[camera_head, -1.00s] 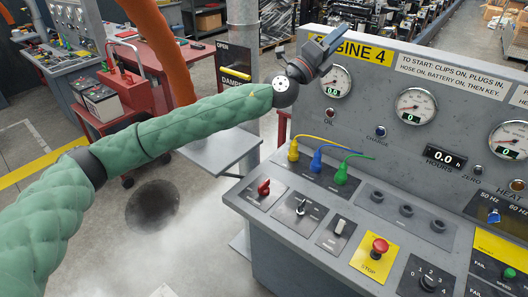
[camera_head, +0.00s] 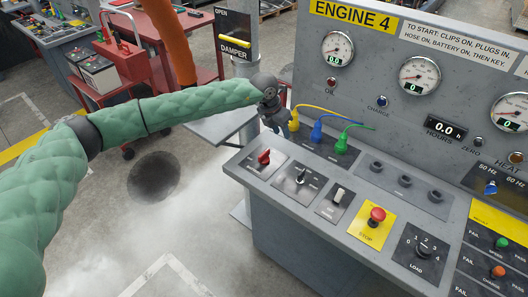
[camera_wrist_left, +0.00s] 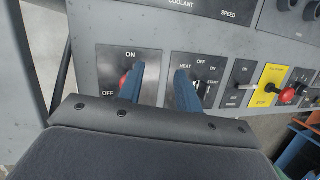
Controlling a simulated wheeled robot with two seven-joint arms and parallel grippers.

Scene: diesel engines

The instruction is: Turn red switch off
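The red switch (camera_head: 264,157) is a small knob on a dark plate at the left end of the sloping console. In the left wrist view the red switch (camera_wrist_left: 123,81) shows beside the left finger, which partly hides it. Its plate reads ON at the top and OFF at the left; I cannot tell which mark the knob points to. My left gripper (camera_head: 281,124) is above and behind the switch in the head view. In the wrist view its blue fingers (camera_wrist_left: 160,90) are apart with nothing between them. My right gripper is not in view.
The key switch plate (camera_head: 300,182) is right of the red switch, then a toggle (camera_head: 339,195) and a red stop button (camera_head: 377,215). Yellow, blue and green plugs (camera_head: 316,132) with cables stand behind. A damper post (camera_head: 237,60) stands left of the console.

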